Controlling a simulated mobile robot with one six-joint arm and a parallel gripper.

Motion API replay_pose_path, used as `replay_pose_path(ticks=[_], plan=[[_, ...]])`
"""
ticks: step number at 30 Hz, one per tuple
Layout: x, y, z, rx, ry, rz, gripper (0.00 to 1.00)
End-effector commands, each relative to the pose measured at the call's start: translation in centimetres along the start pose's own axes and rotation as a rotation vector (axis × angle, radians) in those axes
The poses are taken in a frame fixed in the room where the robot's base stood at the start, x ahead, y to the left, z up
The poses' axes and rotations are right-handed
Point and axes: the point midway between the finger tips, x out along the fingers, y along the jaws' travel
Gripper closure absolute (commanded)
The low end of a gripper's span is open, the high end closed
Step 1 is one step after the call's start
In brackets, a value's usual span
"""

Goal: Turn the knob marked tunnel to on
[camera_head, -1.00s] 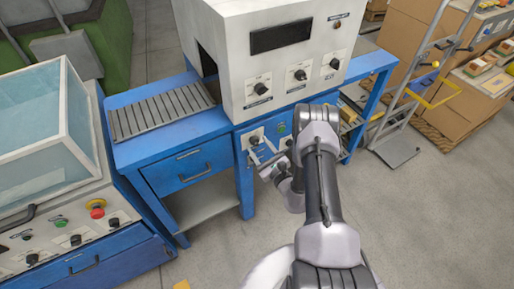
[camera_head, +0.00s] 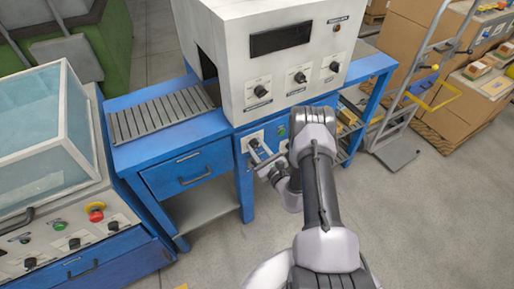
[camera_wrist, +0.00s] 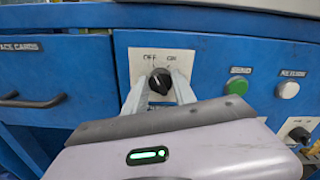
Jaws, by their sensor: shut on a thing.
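The black knob (camera_wrist: 160,82) sits on a white plate (camera_wrist: 136,64) on the blue front panel, with OFF at the upper left and ON at the upper right. Its pale pointer mark looks up and slightly left, toward OFF. The label under the knob is mostly hidden by my gripper, so I cannot read it fully. In the head view the knob (camera_head: 253,143) shows below the white machine. My gripper (camera_wrist: 160,90) reaches the panel with one finger on each side of the knob, shut on it. It also shows in the head view (camera_head: 259,153).
A green button (camera_wrist: 237,86) and a white button (camera_wrist: 288,89) lie right of the knob, with another black knob (camera_wrist: 299,135) lower right. A drawer handle (camera_wrist: 34,101) is at left. The white machine (camera_head: 235,60) with several knobs overhangs the panel.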

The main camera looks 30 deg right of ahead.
Motion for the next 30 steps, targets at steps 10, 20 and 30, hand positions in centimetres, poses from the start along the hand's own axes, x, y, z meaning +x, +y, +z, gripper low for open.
replay_pose_path(ticks=[10,20,30], plan=[[-0.02,-0.04,-0.08,0.226,0.001,0.001,1.0],[-0.04,-0.12,-0.12,0.54,0.001,0.0,1.0],[-0.05,-0.18,-0.18,0.82,0.002,0.0,1.0]])
